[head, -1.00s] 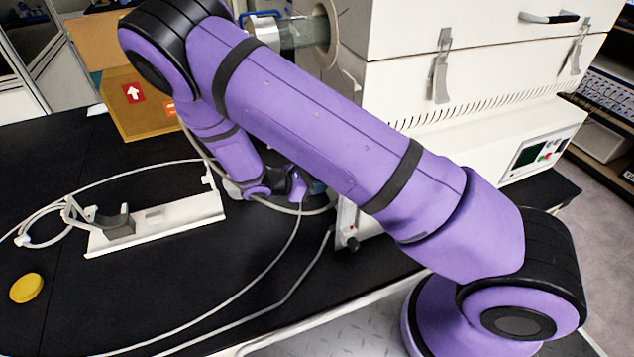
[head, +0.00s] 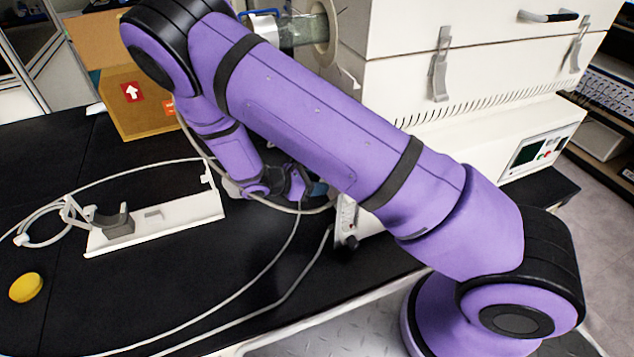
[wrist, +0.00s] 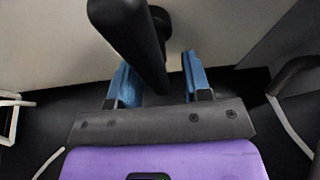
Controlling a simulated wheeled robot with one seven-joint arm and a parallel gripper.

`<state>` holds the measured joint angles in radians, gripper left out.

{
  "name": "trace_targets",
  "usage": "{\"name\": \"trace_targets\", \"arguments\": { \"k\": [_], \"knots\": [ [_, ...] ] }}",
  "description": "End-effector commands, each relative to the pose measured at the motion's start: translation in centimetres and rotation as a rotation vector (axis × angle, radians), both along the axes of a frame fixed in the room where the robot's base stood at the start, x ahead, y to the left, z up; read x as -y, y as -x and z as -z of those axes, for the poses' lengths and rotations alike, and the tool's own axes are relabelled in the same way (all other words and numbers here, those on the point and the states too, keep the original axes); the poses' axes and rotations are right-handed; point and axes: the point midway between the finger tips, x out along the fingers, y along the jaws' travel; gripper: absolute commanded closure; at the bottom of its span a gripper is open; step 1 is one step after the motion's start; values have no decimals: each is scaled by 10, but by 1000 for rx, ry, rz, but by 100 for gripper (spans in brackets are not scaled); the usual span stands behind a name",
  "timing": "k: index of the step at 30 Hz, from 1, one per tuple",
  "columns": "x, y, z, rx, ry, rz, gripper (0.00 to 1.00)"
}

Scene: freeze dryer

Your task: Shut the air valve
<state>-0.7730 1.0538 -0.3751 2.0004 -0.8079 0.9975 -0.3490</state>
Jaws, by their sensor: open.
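In the wrist view a black lever-like handle (wrist: 133,42), which looks like the air valve's handle, sticks out from a pale panel on a round black mount (wrist: 179,33). My gripper (wrist: 160,80) is open, with one blue finger on each side of the handle's lower end. I cannot tell whether either finger touches it. In the head view my arm hides most of the valve area, and only a bit of blue at my gripper (head: 318,189) shows beside the machine's left side.
The white freeze dryer (head: 475,120) stands at the right. A cable runs over the black bench (head: 170,290). A white holder plate (head: 175,222), a yellow disc (head: 26,287) and a cardboard box (head: 135,110) are to the left. A black knob (head: 349,243) sits low on the machine.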

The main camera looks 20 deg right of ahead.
Motion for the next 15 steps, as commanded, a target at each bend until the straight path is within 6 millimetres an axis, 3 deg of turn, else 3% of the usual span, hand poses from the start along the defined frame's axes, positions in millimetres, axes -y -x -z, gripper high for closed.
{"name": "trace_targets", "arguments": {
  "k": [5, 15],
  "knots": [
    [-16, -1, -6, 2, -2, -2, 55],
    [-74, -1, -30, 2, -3, -1, 55]
  ]
}}
